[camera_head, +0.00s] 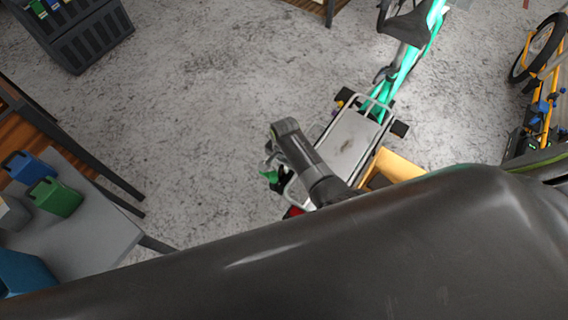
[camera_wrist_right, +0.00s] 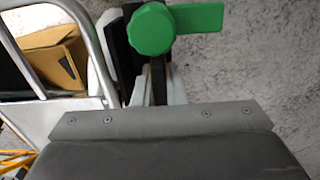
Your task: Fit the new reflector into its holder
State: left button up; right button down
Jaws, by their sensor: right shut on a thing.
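My right gripper (camera_head: 272,160) is at the rear end of the teal cargo bike's (camera_head: 402,70) rack. In the right wrist view its pale fingers (camera_wrist_right: 157,92) are shut on the dark stem of a part with a round green knob (camera_wrist_right: 152,30) and a flat green tab. The green part also shows below the gripper in the head view (camera_head: 270,176). A small red piece (camera_head: 292,212) shows at the rack's end, partly hidden by my arm; I cannot tell whether it is the reflector. The holder is not clearly seen. My left gripper is out of view.
The silver-railed rack (camera_head: 350,140) lies beside the gripper, with a cardboard box (camera_head: 396,166) to its right. A grey table (camera_head: 85,240) with blue and green bins stands at left. Open concrete floor lies between. My dark arm covers the lower picture.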

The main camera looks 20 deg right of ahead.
jog(key=shift+f+b, duration=0.4)
jog(key=shift+f, duration=0.2)
jog(key=c, duration=1.4)
grip_release()
jog(key=shift+r, duration=0.15)
jog(key=r+p, duration=0.1)
jog(key=r, duration=0.7)
jog(key=r+p, duration=0.1)
jog(key=r, duration=0.8)
jog(key=shift+w+d, duration=0.2)
jog(key=shift+d, duration=0.1)
